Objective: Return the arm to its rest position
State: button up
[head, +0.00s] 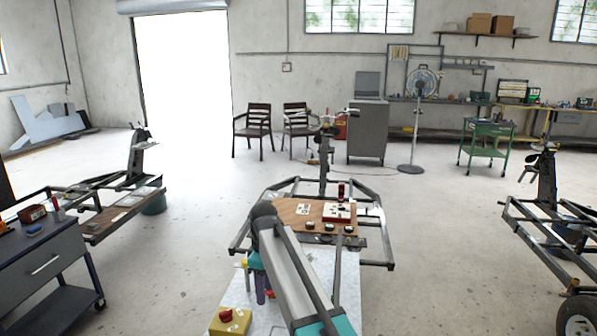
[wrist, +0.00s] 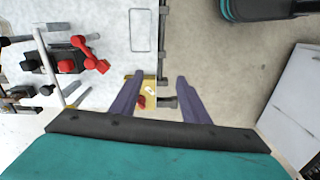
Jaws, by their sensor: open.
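My arm (head: 292,270) reaches forward over a pale work surface (head: 318,262) in the head view, its elbow end near a wooden board. My gripper (head: 265,298) hangs low to the left of the arm, mostly hidden behind it. In the wrist view my gripper (wrist: 160,80) shows two purple fingers spread wide apart, with nothing held between them. A yellow box with a red button (wrist: 150,88) shows in the gap between the fingers, beyond them. The same kind of yellow box (head: 230,321) lies at the lower left of my arm in the head view.
The wooden board (head: 290,211) with small parts sits on a metal frame ahead. Red and black parts (wrist: 90,56) lie left of the fingers in the wrist view. A dark tool cart (head: 45,262) stands left; another frame (head: 553,230) stands right. Floor between is clear.

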jog(key=s+d+f+m+g+b, duration=0.15)
jog(key=s+d+f, duration=0.35)
jog(key=f, duration=0.6)
jog(key=s+d+f+m+b, duration=0.1)
jog(key=s+d+f+m, duration=0.35)
jog(key=f, duration=0.75)
jog(key=s+d+f+m+g+b, duration=0.1)
jog(key=s+d+f+b, duration=0.1)
jog(key=s+d+f, duration=0.65)
jog(key=s+d+f+m+g+b, duration=0.1)
jog(key=s+d+f+m, duration=0.3)
jog(key=s+f, duration=0.7)
jog(key=s+d+f+m+g+b, duration=0.1)
jog(key=s+d+f+m+b, duration=0.2)
jog(key=s+f, duration=0.9)
jog(key=shift+s+d+m+g, duration=0.35)
jog(key=shift+s+d+m, duration=0.15)
jog(key=shift+s+d, duration=0.55)
